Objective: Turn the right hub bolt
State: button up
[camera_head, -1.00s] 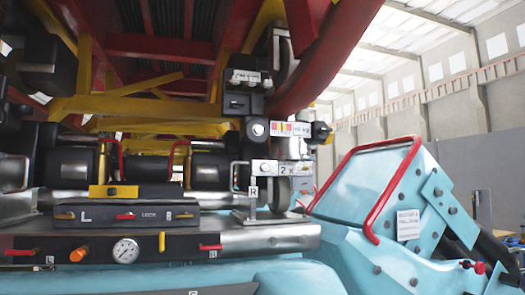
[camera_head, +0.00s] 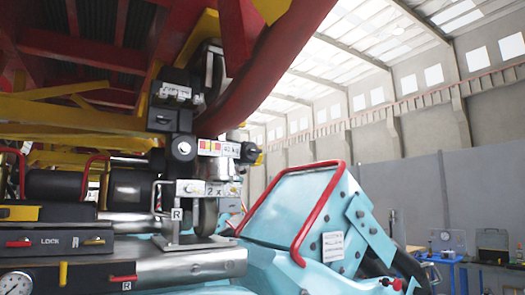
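The wheel assembly of the coaster train stands left of centre, under the red rail. On it is a dark block with a round, light-faced hub bolt (camera_head: 183,148), beside a label with red and yellow marks (camera_head: 218,148). Below are a plate marked "2 x" (camera_head: 208,188) and a bracket marked "R" (camera_head: 177,215). A wheel (camera_head: 214,72) shows higher up, partly behind the red rail. Another dark round end (camera_head: 250,153) sits at the right of the assembly. I cannot tell which of these the task calls the right hub bolt. My gripper is not in view.
A teal housing (camera_head: 285,200) with a red bar (camera_head: 300,235) stands close on the right of the wheel assembly. The curved red rail (camera_head: 265,75) passes overhead. A lock panel (camera_head: 55,241) and a gauge (camera_head: 15,284) are at lower left. Blue workbenches (camera_head: 490,268) stand far right.

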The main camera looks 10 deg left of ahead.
aim_at(184, 149)
jog(key=z, duration=1.45)
jog(key=k, duration=1.55)
jog(key=u, duration=1.05)
jog(key=i, duration=0.45)
jog(key=u, duration=0.15)
